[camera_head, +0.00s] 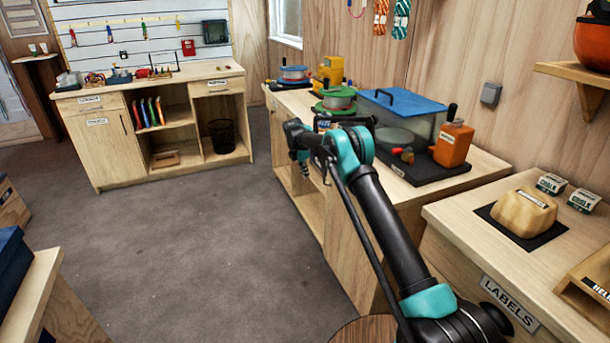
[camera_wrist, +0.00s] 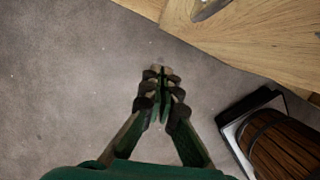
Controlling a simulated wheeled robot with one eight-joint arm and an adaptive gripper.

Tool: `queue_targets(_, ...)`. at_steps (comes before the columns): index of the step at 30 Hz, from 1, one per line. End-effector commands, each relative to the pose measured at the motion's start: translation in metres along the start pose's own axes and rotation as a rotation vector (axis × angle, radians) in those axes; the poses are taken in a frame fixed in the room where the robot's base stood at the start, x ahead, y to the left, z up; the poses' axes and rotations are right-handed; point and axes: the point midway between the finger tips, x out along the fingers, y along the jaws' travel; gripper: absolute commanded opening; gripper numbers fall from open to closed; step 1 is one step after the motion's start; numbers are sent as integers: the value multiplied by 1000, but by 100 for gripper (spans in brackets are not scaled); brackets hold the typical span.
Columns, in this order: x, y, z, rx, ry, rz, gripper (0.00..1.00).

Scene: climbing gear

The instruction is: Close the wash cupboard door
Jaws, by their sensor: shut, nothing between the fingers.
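A pale wooden panel (camera_wrist: 245,35) with a metal handle (camera_wrist: 212,8) lies at the top right of the wrist view. It may be the cupboard door, but I see no label on it. My gripper (camera_wrist: 162,72) is shut and empty, over grey floor, left of and below the panel in that picture and apart from it. In the head view my arm reaches over the middle bench (camera_head: 470,180), whose front has open shelves and a plain wooden panel (camera_head: 352,245). My arm hides part of this front, and I cannot tell how far any door stands open. My gripper's fingers do not show clearly there.
A tank with a blue lid (camera_head: 405,100) and an orange bottle (camera_head: 453,143) stand on the middle bench. A brown wooden round thing (camera_wrist: 285,145) is at the lower right of the wrist view. Open grey floor (camera_head: 220,240) lies left of the bench.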

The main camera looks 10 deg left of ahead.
Motion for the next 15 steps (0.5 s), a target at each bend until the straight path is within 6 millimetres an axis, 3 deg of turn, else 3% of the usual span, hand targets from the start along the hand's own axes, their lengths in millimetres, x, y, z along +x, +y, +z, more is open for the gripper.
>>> queue_targets(5,-2,1,-7,0,0,0,0)
queue_targets(11,-8,1,-35,6,0,-2,0)
queue_targets(15,-42,3,-32,8,0,-2,0)
